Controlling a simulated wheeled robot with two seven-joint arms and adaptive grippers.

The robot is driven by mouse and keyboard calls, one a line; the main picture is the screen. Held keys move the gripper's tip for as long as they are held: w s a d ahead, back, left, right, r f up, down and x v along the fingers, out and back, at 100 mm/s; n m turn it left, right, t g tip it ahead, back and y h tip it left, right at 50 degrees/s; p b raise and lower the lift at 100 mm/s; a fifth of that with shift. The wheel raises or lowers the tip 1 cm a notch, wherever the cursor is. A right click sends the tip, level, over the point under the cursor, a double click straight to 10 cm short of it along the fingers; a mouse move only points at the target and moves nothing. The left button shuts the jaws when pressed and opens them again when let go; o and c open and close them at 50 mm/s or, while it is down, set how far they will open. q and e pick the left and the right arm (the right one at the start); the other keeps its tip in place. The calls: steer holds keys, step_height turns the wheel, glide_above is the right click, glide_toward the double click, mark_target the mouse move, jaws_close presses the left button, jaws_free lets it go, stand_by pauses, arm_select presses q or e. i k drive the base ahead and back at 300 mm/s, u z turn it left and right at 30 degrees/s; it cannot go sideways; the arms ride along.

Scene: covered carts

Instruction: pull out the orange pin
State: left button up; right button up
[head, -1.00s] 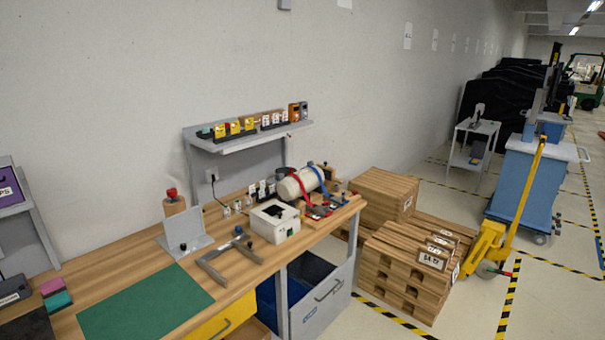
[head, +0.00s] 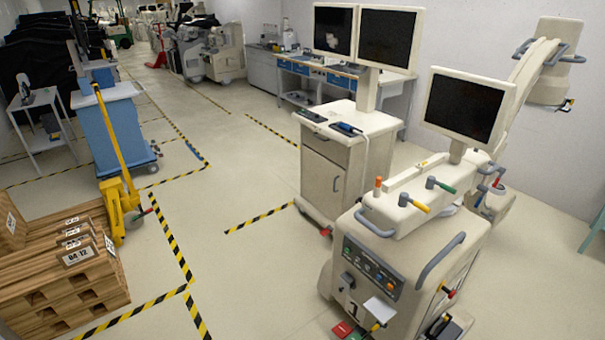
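A small upright orange pin (head: 378,183) stands on the left end of the top of a cream medical machine (head: 400,260), at the right of the head view. Only its upper part shows clearly. Close to its right, a yellow-orange handle (head: 419,206) and a green-ended handle (head: 445,186) stick out of the same machine. Neither of my grippers is in view.
A cream cabinet (head: 340,165) with two monitors stands behind the machine. Stacked wooden pallets (head: 65,280), a yellow pallet jack (head: 115,195) and a blue cart (head: 112,130) are at the left. The floor between, with yellow-black tape lines, is clear.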

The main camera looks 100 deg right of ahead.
mark_target(378, 184)
steer(key=z, duration=4.4)
steer(key=i, duration=0.1)
steer(key=u, duration=0.05)
